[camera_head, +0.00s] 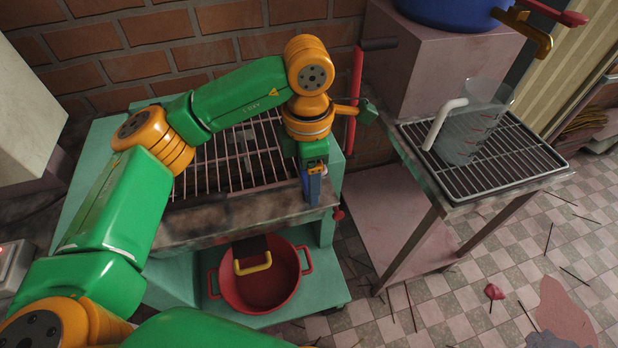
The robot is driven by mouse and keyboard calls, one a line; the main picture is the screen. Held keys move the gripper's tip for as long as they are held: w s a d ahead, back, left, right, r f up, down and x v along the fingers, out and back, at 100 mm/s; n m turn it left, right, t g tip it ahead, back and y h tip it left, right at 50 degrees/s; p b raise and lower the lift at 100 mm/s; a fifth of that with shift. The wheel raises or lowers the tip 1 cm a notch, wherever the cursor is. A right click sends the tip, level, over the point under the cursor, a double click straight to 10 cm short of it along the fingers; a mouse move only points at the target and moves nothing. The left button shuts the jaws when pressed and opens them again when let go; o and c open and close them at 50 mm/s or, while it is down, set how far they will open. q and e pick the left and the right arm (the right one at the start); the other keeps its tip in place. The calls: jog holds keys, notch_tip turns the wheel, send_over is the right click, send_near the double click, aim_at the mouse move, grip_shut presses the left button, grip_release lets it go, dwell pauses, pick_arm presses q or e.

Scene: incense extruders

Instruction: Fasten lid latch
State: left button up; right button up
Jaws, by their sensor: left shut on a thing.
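My left arm reaches in from the left and over the teal machine (75,215). My left gripper (314,198) points down at the machine's front right corner. It is shut on a small part there, seemingly the lid latch, which the fingers mostly hide. Blue and orange pieces show at the fingers, and I cannot tell clearly which belong to the latch. My right gripper is not in view.
A red lever (355,90) with a black grip stands behind my gripper. A red pot (265,290) sits on the low shelf. To the right, a rack (520,160) holds a clear measuring jug (475,120). Dark sticks and a red lump (494,291) lie on the checkered floor.

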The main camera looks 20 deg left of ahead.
pick_arm(q)
jog(key=shift+n, duration=0.3)
jog(key=o, duration=1.4)
jog(key=shift+r, duration=0.1)
notch_tip(320, 180, up, 7)
